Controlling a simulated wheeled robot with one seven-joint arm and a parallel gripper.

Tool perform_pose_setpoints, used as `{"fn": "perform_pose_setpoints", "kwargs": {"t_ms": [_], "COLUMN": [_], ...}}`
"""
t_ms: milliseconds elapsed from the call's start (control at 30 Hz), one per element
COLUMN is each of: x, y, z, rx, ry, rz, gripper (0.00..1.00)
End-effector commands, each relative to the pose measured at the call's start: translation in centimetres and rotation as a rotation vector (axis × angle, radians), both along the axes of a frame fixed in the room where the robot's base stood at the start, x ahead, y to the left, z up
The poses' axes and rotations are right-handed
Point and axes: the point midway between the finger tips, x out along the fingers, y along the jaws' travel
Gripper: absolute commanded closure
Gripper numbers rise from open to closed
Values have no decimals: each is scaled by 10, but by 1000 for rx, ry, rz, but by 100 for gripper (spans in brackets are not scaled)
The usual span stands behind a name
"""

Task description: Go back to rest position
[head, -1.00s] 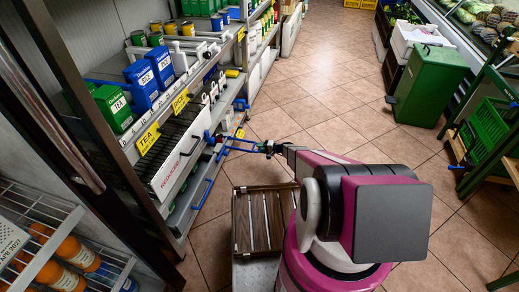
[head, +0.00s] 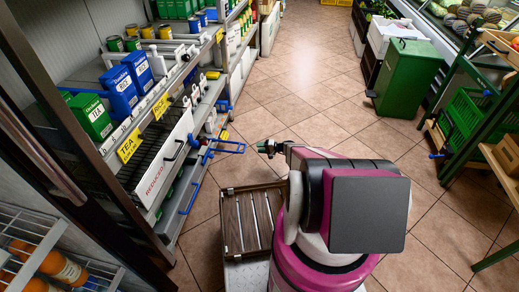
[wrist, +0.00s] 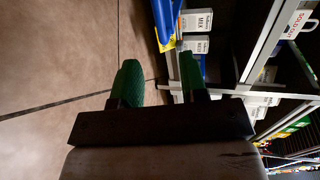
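My gripper (head: 264,147) is held out low in front of the shelf unit, over the tiled floor. In the wrist view its two green fingertips (wrist: 160,82) stand apart with nothing between them, so it is open and empty. A blue rail frame (head: 226,148) juts out from the lower shelf toward it, with a small gap between them in the head view. My arm reaches forward from my base, roughly level.
The shelf unit on the left holds blue boxes (head: 118,91), a green box (head: 91,117) and a pulled-out front marked reduced (head: 166,160). A slatted wooden crate (head: 227,225) is beside my base. A green bin (head: 411,79) stands right; floor between is clear.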

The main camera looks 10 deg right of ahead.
Motion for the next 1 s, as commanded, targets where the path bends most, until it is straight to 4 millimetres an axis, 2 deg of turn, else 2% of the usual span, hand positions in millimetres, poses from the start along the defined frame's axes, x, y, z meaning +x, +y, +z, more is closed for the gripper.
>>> {"fn": "perform_pose_setpoints", "kwargs": {"t_ms": [233,367,467,533,700,833,1000], "x": [0,-11,-30,-50,-109,-162,-231], "y": [0,7,19,30,48,52,42], "z": [1,20,53,83,162,223,299], "rx": [-1,-32,-98,-168,-392,-601,-896], "ry": [1,13,38,65,137,186,226], "rz": [1,30,86,138,259,324,353], "gripper": [60,60,60,60,60,60,60]}}
